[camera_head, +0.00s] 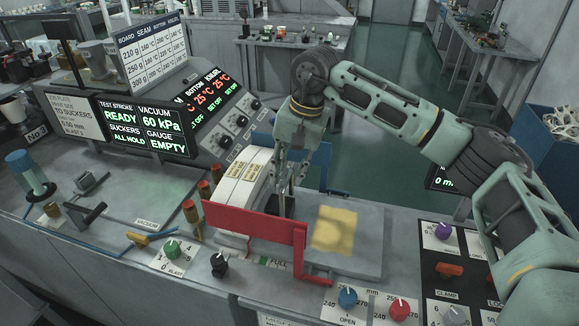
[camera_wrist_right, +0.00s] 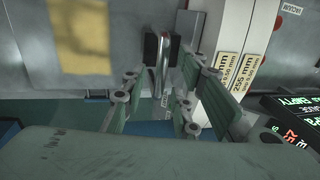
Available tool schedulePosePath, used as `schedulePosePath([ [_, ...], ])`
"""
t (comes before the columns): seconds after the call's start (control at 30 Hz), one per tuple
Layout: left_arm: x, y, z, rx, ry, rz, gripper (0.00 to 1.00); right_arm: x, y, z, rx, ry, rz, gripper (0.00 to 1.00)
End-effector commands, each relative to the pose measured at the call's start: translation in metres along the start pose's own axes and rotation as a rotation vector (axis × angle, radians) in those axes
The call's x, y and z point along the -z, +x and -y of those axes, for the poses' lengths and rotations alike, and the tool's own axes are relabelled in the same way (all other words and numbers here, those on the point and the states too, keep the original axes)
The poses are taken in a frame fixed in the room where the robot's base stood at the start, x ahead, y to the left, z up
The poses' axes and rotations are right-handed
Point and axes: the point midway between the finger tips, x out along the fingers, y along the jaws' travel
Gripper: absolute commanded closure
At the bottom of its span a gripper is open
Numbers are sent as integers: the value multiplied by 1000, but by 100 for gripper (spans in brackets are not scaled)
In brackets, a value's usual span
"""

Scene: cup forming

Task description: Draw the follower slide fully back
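My right gripper (camera_head: 285,205) points down between the white labelled blocks and the grey plate, behind the red bracket. In the right wrist view its two fingers (camera_wrist_right: 168,48) stand on either side of a shiny metal handle (camera_wrist_right: 163,75). Dark pads are close to the handle, but I cannot tell whether they press on it. The handle appears to belong to the follower slide; the slide's body is not clearly seen. The white blocks (camera_head: 238,190) carry yellow size labels and stand beside the gripper; they also show in the right wrist view (camera_wrist_right: 238,40). My left gripper is not in view.
The red bracket (camera_head: 252,222) stands close in front of the gripper. A yellow square (camera_head: 335,229) lies on the grey plate (camera_head: 368,250). Knobs, including a blue one (camera_head: 347,298) and a red one (camera_head: 399,309), line the front panel. A readout panel (camera_head: 150,128) stands behind left.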

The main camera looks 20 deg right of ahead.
Motion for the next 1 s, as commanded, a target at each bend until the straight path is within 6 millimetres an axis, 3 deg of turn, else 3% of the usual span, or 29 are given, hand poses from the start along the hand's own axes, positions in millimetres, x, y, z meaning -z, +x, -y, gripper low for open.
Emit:
schedulePosePath([
  [0.27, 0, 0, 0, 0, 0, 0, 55, 0, 3, 0, 1, -1, 0, 72],
  [0.6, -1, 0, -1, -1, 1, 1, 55, 0, 2, 0, 0, -1, 0, 100],
  [1.0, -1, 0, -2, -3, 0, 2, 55, 0, 2, 0, 0, -1, 0, 100],
])
